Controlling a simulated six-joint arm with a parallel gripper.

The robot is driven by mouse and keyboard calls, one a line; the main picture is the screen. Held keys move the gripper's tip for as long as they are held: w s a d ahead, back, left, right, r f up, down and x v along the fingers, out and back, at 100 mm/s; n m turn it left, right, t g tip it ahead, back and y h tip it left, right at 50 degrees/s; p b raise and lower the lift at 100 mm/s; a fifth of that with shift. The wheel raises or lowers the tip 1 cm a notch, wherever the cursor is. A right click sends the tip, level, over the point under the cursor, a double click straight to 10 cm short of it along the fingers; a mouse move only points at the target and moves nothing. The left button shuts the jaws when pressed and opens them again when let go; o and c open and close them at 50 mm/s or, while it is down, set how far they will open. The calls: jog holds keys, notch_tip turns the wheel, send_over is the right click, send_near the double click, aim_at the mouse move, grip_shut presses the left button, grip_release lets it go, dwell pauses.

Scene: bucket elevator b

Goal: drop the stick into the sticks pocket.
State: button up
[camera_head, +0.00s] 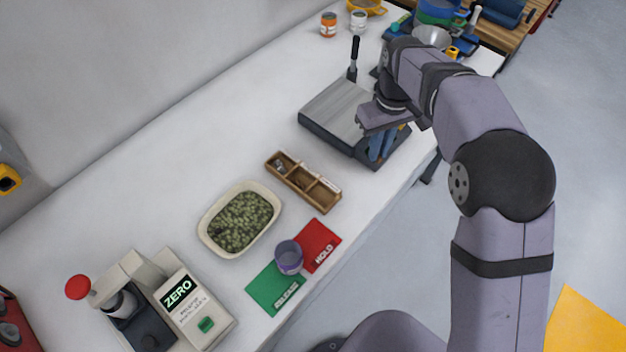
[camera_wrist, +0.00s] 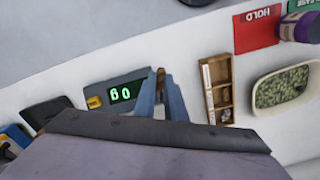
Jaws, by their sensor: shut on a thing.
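My gripper (camera_head: 380,148) points down near the front edge of the bench, over the near corner of a grey flat-topped device. In the wrist view its blue fingers (camera_wrist: 160,88) are close together, with a small tan piece (camera_wrist: 160,74), likely the stick, between their tips. Most of that piece is hidden by the fingers. The wooden tray with several pockets (camera_head: 289,186) lies to the left of the gripper in the head view, apart from it. It is right of the fingers in the wrist view (camera_wrist: 229,92). Its labels are too small to read, so I cannot tell which pocket is for sticks.
The grey device (camera_head: 335,108) has an upright black handle; a green display (camera_wrist: 124,93) shows in the wrist view. A cream dish of green pieces (camera_head: 205,235), a purple cup (camera_head: 289,257), and red (camera_head: 320,240) and green (camera_head: 268,290) cards lie beyond the tray.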

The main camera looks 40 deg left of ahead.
jog(key=s+a+r+n, duration=0.3)
jog(key=s+a+n, duration=0.2)
jog(key=s+a, duration=0.75)
jog(key=p, duration=0.4)
send_over(305, 180)
jog(key=shift+f, duration=5.05)
